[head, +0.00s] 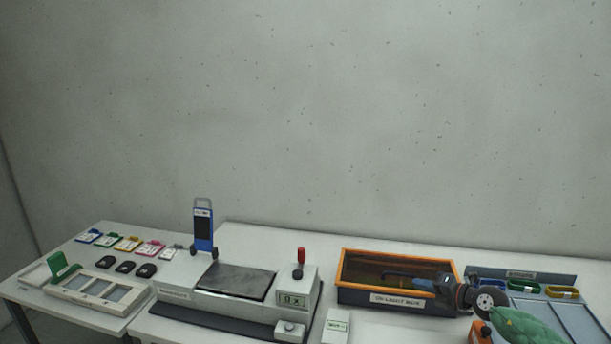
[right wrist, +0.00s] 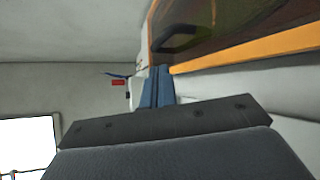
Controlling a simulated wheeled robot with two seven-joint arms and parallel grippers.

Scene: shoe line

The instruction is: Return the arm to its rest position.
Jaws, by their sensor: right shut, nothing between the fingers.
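My right gripper (head: 388,274) reaches in from the right side of the head view, above the orange-rimmed UV light box (head: 343,279). Its blue fingers are together and point left over the box's open interior, with nothing between them. In the right wrist view the blue fingers (right wrist: 156,88) show beyond the dark gripper body, close to the orange rim of the box (right wrist: 240,52). My left gripper is not in view.
A scale-like machine (head: 175,294) with a red-knobbed lever (head: 300,256) stands left of the box. Coloured tags (head: 126,244) and a pale framed tray (head: 95,291) lie farther left. A blue-grey panel (head: 570,313) lies right.

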